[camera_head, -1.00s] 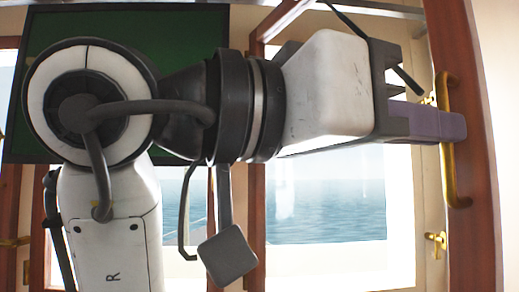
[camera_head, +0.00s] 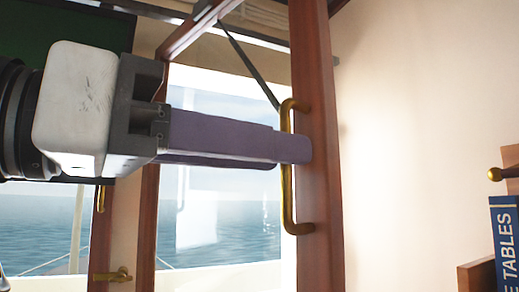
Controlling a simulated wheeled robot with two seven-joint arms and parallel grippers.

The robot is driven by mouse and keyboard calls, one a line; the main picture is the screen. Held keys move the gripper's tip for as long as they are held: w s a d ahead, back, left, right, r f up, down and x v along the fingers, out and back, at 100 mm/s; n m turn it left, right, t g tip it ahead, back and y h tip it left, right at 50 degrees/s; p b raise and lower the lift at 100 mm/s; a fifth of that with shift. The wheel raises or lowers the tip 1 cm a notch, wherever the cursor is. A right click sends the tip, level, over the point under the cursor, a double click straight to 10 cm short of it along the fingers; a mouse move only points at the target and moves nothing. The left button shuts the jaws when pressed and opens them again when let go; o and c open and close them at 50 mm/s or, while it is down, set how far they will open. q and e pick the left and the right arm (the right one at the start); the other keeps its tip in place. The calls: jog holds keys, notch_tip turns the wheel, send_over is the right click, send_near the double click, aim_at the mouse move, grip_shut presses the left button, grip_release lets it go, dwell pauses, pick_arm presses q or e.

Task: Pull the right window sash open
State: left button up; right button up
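The right window sash shows its brown wooden upright (camera_head: 317,200) in the middle of the view, with a gold bar handle (camera_head: 289,215) standing vertically on it. The sash stands at an angle, its top rail running up and back. The other finger shows lower and further back, ending by the handle. The fingers look closed around the bar, though the contact is partly hidden.
A dark thin stay (camera_head: 250,66) slants down from the top toward the sash. A gold latch (camera_head: 112,275) sits on the window frame at lower left. The cream wall (camera_head: 410,120) is bare. A blue book (camera_head: 507,240) stands at the right edge.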

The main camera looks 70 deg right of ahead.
jog(key=shift+a, duration=0.1)
jog(key=v, duration=1)
jog(key=shift+w, duration=0.1)
dwell(0.5)
